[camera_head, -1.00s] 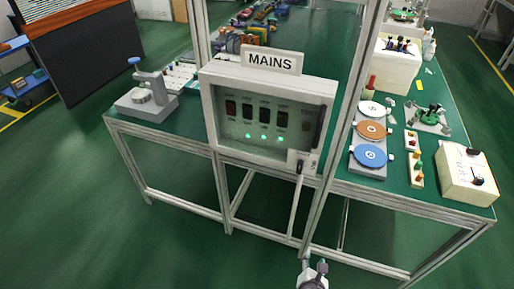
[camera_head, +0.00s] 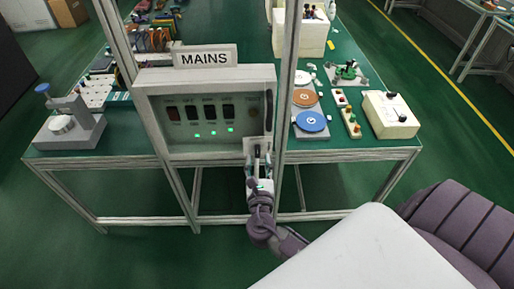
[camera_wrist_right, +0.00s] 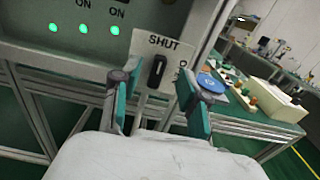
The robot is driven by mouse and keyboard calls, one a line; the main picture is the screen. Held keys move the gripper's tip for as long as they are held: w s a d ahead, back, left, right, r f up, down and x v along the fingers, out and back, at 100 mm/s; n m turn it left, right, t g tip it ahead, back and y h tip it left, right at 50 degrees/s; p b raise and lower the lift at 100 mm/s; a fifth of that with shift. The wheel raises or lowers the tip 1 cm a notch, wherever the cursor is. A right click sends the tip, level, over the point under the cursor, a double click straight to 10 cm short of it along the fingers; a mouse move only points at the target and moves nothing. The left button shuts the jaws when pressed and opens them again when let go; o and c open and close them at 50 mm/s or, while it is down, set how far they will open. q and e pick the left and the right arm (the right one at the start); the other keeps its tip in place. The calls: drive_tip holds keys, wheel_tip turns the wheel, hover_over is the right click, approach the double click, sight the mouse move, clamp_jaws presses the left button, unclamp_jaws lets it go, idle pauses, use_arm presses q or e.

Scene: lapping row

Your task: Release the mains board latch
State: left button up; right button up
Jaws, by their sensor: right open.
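The grey mains board (camera_head: 150,122) stands on the bench frame under a "MAINS" sign (camera_head: 204,57). Its window shows several dark switches and three lit green lamps. The latch (camera_wrist_right: 157,71) is a small black handle on a pale plate at the board's lower right corner. It stands about upright, below the word "SHUT". My right gripper (camera_wrist_right: 158,88) is open, with one teal-padded finger on each side of the latch and visible gaps between. In the head view my right gripper (camera_head: 259,168) is just below the latch, which it partly hides. My left gripper is not in view.
Right of the board, the green bench (camera_head: 372,149) holds a blue disc (camera_head: 311,121), an orange disc (camera_head: 305,98), a small button strip (camera_head: 350,122) and a cream box (camera_head: 391,115). A frame post (camera_head: 287,75) rises close to the board's right edge. A grey gauge stand (camera_head: 78,122) is at left.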

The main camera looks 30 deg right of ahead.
sight(258, 151)
drive_tip(key=shift+x, duration=2.25)
drive_tip(key=shift+c, duration=0.2)
